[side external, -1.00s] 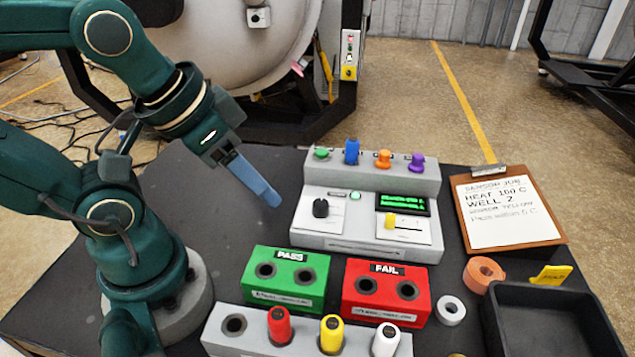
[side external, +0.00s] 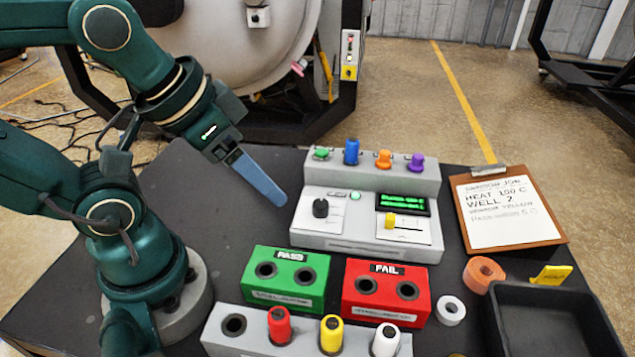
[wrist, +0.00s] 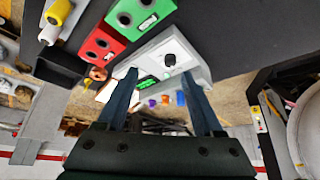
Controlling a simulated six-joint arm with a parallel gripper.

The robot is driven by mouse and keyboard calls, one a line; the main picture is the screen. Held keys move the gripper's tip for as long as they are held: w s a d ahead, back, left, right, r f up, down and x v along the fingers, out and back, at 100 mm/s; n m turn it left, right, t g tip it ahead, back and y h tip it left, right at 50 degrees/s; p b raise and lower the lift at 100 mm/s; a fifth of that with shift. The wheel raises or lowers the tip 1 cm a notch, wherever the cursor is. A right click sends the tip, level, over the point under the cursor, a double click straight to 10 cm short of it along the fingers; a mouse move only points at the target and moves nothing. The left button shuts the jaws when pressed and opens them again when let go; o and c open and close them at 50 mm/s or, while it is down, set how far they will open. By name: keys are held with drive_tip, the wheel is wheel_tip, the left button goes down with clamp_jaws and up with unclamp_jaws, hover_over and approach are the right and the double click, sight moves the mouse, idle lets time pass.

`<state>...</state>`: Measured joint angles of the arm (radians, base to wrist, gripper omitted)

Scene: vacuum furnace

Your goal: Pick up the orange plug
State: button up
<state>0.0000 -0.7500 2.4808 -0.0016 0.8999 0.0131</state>
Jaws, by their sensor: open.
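The orange plug (side external: 384,159) stands upright in the raised back row of the grey control unit (side external: 312,233), between a blue plug (side external: 351,151) and a purple plug (side external: 416,162). A green plug (side external: 321,154) stands at the left end of the row. My gripper (side external: 281,201) is left of the control unit, above the table, apart from the plugs. In the wrist view its two blue fingers (wrist: 163,88) are spread with nothing between them. The orange plug shows small in the wrist view (wrist: 181,98), near the right finger.
A green PASS block (side external: 287,278) and a red FAIL block (side external: 388,292) stand in front of the unit. A grey rack with red, yellow and white cylinders (side external: 222,348) is nearer. A clipboard (side external: 508,212), tape rolls (side external: 484,273) and black tray (side external: 500,318) are right.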

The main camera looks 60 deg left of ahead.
drive_tip(key=w+r+t, duration=0.1)
drive_tip(key=w+r, duration=0.4)
drive_tip(key=w, duration=0.1)
drive_tip(key=g, duration=0.2)
hover_over(385, 152)
drive_tip(key=s, duration=0.2)
drive_tip(key=f, duration=0.6)
drive_tip(key=shift+s+f, duration=0.2)
drive_tip(key=shift+f, duration=0.55)
drive_tip(key=shift+x, duration=2.4)
drive_tip(key=shift+s, duration=0.1)
clamp_jaws()
